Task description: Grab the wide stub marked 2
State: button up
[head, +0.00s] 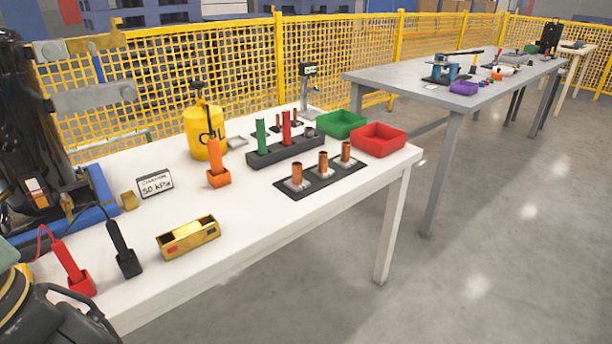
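Three wide copper stubs stand upright in a row on a black plate (318,187) near the right end of the white table. They are the near stub (297,174), the middle stub (323,162) and the far stub (346,151). Each has a pale ring or label at its foot. The markings are too small to read, so I cannot tell which is marked 2. Thinner copper pieces (279,121) stand farther back, partly hidden. My gripper's fingers are not in view; a dark rounded part at the lower left looks like my arm.
Behind the plate, a dark rack (286,151) holds green and red cylinders. Green (341,124) and red (379,140) bins stand to its right. A yellow oil can (205,133), orange holder (218,178) and brass-coloured box (188,237) are leftward. The tabletop before the plate is clear.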

aim_at(296, 182)
jog(key=i+l+u, duration=0.1)
jog(key=u, duration=0.35)
jog(key=i+l+u, duration=0.15)
jog(key=u, duration=0.3)
jog(key=i+l+u, duration=0.15)
jog(key=u, duration=0.3)
